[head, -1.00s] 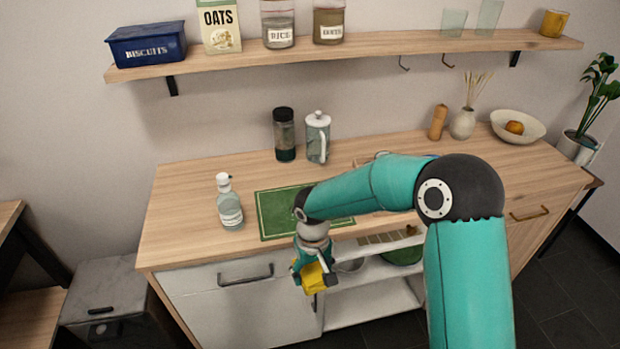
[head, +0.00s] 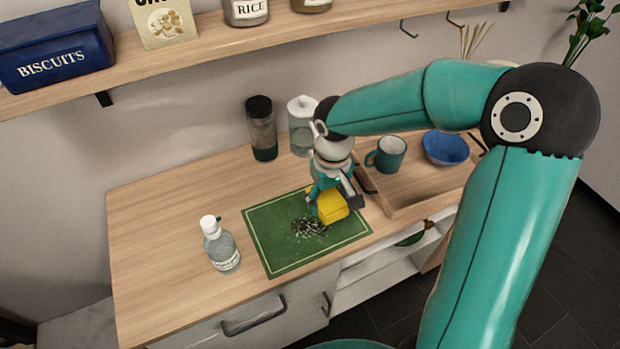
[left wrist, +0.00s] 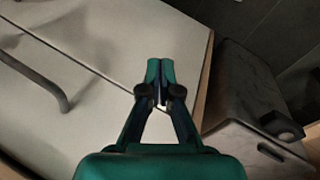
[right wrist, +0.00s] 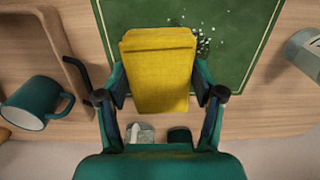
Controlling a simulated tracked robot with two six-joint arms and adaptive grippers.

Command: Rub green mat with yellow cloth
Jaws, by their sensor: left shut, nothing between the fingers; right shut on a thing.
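The green mat (head: 275,238) lies flat on the wooden counter and has a thin pale border. A patch of dark and white crumbs (head: 308,226) lies near its middle. My right gripper (head: 330,202) is shut on the yellow cloth (head: 333,206), a folded block, at the mat's right part beside the crumbs. In the right wrist view the cloth (right wrist: 160,72) sits between the fingers over the mat (right wrist: 240,25); I cannot tell whether it touches. My left gripper (left wrist: 160,75) is shut and empty in front of the cabinet; it does not show in the head view.
A clear bottle (head: 221,245) stands just left of the mat. A dark-lidded jar (head: 262,128) and a white-lidded jug (head: 302,125) stand behind. A wooden tray (head: 405,188) with a teal mug (head: 386,154) and blue bowl (head: 446,147) is at the right. The counter's left part is clear.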

